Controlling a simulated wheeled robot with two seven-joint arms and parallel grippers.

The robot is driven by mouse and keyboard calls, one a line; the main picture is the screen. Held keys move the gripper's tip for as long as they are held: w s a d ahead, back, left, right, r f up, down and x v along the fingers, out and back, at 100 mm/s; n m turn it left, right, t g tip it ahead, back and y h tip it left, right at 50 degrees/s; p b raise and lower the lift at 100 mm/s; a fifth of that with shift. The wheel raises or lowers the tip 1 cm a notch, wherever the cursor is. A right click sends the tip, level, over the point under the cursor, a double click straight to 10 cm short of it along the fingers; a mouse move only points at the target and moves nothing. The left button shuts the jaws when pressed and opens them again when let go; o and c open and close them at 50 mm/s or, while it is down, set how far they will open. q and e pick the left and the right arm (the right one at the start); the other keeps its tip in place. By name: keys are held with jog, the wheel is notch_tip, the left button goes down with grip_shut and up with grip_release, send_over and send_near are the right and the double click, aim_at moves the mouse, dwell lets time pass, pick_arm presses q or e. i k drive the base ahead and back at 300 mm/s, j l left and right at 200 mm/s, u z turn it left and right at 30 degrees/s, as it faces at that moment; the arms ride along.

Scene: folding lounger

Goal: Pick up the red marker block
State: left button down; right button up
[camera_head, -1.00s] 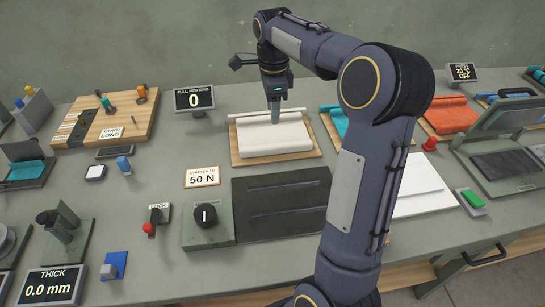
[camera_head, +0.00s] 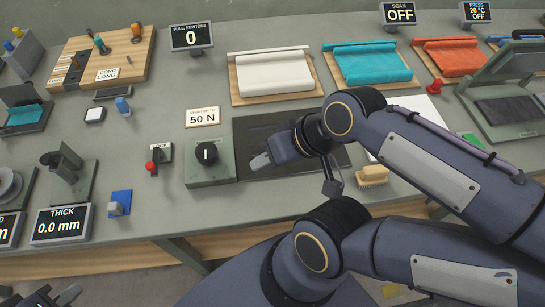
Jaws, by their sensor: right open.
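A small red piece (camera_head: 437,87) stands on the bench at the right, between the white board and the grey press; at this size I cannot tell if it is the marker block. Another red part is the round knob (camera_head: 151,166) of a small switch left of the dial box. My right gripper (camera_head: 262,162) is open, low over the black plate (camera_head: 290,130), well to the left of the red piece. No object shows in it. My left gripper (camera_head: 42,297) is partly in view at the bottom left corner, its fingers apart, away from both red things.
White (camera_head: 270,75), teal (camera_head: 372,65) and orange (camera_head: 452,58) cloths lie on boards at the back. A brush (camera_head: 372,175) lies beside my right forearm. The dial box (camera_head: 208,160) stands left of the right gripper. The grey press (camera_head: 510,90) is right of the red piece.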

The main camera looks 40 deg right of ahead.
aim_at(435, 87)
jog(key=k, duration=0.4)
jog(key=k+z, duration=0.2)
jog(key=i+z, duration=0.1)
jog(key=z, duration=1.95)
jog(key=i+l, duration=0.2)
jog(key=l, duration=0.2)
jog(key=i+l+u, duration=0.3)
jog(key=l, duration=0.2)
jog(key=l+u, duration=0.3)
jog(key=l, duration=0.2)
jog(key=i+l+u, duration=0.1)
jog(key=l+u, duration=0.15)
jog(key=l, duration=0.3)
jog(key=i+j+u, duration=0.1)
jog(key=i+u, duration=0.35)
